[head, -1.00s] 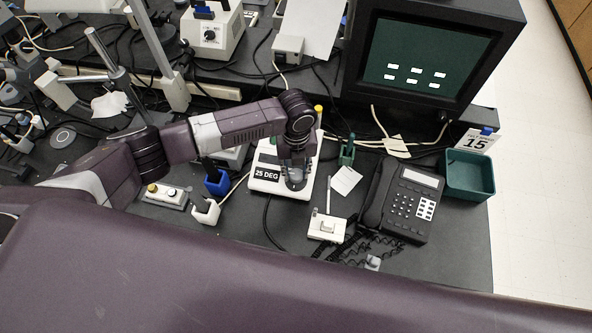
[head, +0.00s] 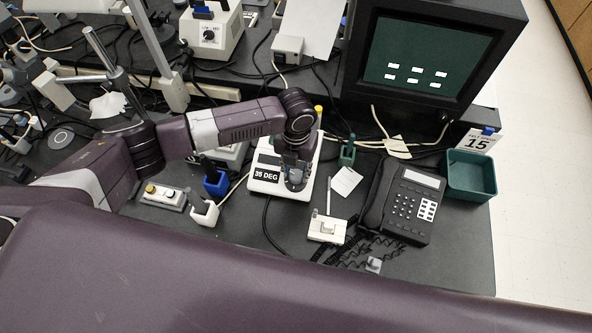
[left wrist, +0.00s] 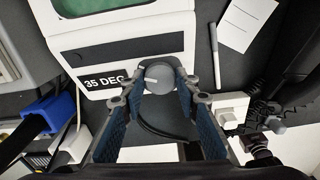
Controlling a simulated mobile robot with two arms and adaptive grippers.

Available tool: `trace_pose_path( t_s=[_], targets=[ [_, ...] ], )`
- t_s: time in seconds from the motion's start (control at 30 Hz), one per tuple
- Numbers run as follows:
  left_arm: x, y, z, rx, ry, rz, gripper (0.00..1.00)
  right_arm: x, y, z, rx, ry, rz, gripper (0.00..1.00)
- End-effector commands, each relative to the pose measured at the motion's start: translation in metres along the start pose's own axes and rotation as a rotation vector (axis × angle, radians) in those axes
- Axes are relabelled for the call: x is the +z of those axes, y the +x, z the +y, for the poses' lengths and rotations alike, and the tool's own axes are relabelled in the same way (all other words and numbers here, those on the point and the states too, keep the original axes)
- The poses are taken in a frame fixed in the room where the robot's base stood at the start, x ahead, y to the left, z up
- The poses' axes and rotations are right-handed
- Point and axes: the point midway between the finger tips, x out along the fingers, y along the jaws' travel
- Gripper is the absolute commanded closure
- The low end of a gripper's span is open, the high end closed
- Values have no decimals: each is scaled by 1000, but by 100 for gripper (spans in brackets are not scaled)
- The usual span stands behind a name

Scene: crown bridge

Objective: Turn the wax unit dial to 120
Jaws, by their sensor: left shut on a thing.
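The wax unit (head: 270,186) is a white box on the dark bench, and its front label reads 35 DEG. It also shows in the left wrist view (left wrist: 150,25), where its grey round dial (left wrist: 158,77) with a pale pointer mark sits at the front edge. My left gripper (head: 295,183) is over the front of the wax unit. In the left wrist view its two blue-padded fingers (left wrist: 161,88) are shut on the dial, one on each side. The gripper hides most of the dial in the head view. My right gripper is not in view.
A black telephone (head: 402,200) and a green tray (head: 470,175) stand to the right. A white switch box (head: 327,228) lies in front, and a blue holder (head: 216,182) stands to the left. A monitor (head: 432,55) is behind. Cables run across the bench.

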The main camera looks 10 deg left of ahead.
Motion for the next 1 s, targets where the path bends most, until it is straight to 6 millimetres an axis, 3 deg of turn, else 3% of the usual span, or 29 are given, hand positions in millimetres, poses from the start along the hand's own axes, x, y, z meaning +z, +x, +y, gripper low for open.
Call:
trace_pose_path(
  t_s=[0.2,0.23,0.37,0.73,0.87,1.0],
  targets=[
    [2,-2,0,-1,-1,-5,95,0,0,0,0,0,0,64],
    [2,-2,0,-1,-2,-5,69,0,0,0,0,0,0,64],
    [2,-2,0,-1,-2,-4,54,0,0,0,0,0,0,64],
    [1,-6,0,-1,-2,-2,53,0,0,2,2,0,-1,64],
    [2,-24,0,-1,0,-5,53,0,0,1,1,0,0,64],
    [2,-55,0,-1,-1,-7,53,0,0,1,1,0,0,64]
  ],
)
